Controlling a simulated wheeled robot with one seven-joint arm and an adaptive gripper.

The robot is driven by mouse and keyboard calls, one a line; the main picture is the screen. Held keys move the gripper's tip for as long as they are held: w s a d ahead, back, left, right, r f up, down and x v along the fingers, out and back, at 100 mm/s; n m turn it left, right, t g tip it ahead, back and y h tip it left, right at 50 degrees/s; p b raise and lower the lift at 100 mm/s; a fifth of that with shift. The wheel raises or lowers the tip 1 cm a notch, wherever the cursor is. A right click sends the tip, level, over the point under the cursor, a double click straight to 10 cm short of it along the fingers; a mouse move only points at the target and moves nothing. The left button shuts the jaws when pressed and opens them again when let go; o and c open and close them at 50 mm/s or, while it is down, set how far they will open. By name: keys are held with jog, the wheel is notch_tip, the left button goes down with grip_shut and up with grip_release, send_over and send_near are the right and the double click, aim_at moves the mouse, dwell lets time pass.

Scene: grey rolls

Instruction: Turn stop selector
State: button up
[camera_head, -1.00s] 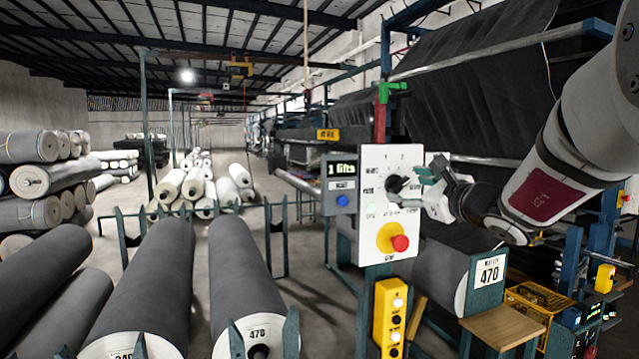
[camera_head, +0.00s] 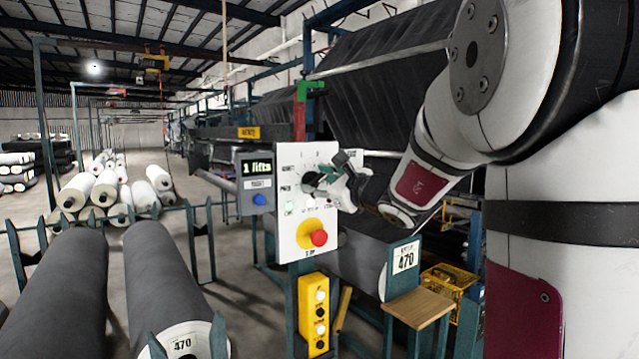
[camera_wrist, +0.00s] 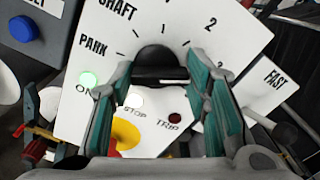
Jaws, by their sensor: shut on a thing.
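The stop selector is a black rotary knob (camera_head: 311,180) on a white upright panel (camera_head: 289,232). My gripper (camera_head: 324,179) reaches it from the right. In the wrist view the knob (camera_wrist: 157,58) sits between the two green-padded fingers of my gripper (camera_wrist: 160,76), which are shut on it. Marks around the knob read SHAFT, PARK, 1 and 2 on the panel (camera_wrist: 98,42). The fingers cover part of the dial, and I cannot tell where the knob points.
Below the knob are a lit green lamp (camera_wrist: 89,79) and a red stop button (camera_head: 319,238) on a yellow base. A display (camera_head: 257,168) with a blue button (camera_head: 260,199) stands at left. A yellow button box (camera_head: 314,314) hangs below. Grey rolls (camera_head: 165,270) lie at left.

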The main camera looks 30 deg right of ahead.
jog(key=shift+w+f+n+b, duration=0.1)
jog(key=shift+n+b, duration=0.2)
jog(key=shift+b, duration=0.2)
jog(key=shift+n+b, duration=0.5)
jog(key=shift+b, duration=0.55)
jog(key=n+b, duration=0.3)
jog(key=b, duration=0.2)
jog(key=shift+a+f+b, duration=0.1)
jog(key=shift+f+b, duration=0.05)
jog(key=shift+b, duration=0.25)
jog(key=n+b, duration=0.7)
jog(key=b, duration=0.4)
jog(key=shift+a+b, duration=0.15)
jog(key=shift+b, duration=0.15)
jog(key=n+b, duration=0.6)
jog(key=b, duration=0.2)
jog(key=shift+a+n, duration=0.1)
jog(key=shift+n, duration=0.3)
jog(key=n+b, duration=0.4)
jog(key=n, duration=0.1)
jog(key=shift+b, duration=0.35)
jog(key=shift+n, duration=0.3)
jog(key=o, duration=1.2)
jog(key=shift+c, duration=0.2)
